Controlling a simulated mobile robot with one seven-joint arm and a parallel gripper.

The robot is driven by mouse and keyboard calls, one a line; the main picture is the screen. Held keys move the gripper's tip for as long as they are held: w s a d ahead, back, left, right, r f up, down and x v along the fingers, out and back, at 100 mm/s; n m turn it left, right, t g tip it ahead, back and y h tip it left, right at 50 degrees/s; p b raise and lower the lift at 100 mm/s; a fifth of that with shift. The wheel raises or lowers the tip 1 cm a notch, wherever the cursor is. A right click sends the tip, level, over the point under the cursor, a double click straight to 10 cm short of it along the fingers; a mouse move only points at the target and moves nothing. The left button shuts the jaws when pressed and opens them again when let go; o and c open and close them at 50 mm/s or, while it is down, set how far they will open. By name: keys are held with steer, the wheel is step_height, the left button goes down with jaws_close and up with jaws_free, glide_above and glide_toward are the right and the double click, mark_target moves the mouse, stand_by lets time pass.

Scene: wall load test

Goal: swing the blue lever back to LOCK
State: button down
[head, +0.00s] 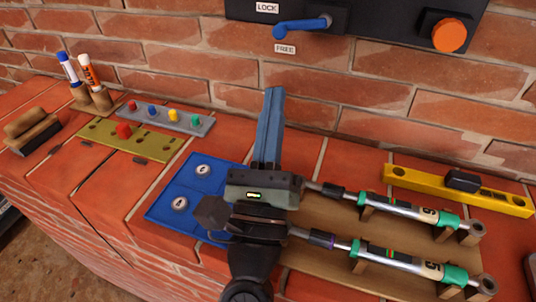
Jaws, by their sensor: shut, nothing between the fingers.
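The blue lever (302,25) sits on a dark wall panel (375,18) at the top of the head view. It reaches left from its pivot and dips slightly, its end lying between the LOCK label (267,8) above and the FREE label (284,48) just below. My gripper (274,92) shows below the lever in the picture, with its long blue-grey fingers closed together and pointing toward the wall. Nothing is between the fingers. They are apart from the lever, with brick wall showing between.
An orange knob (449,35) is right of the lever. On the brick ledge are a yellow level (460,190), two silver-and-green tools on a wooden rack (330,272), a blue mat (165,212), a grey strip with coloured knobs (190,127), markers (88,70) and a brush (32,130).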

steer(key=b+v, duration=0.2)
steer(key=v, duration=0.4)
stand_by(0.3)
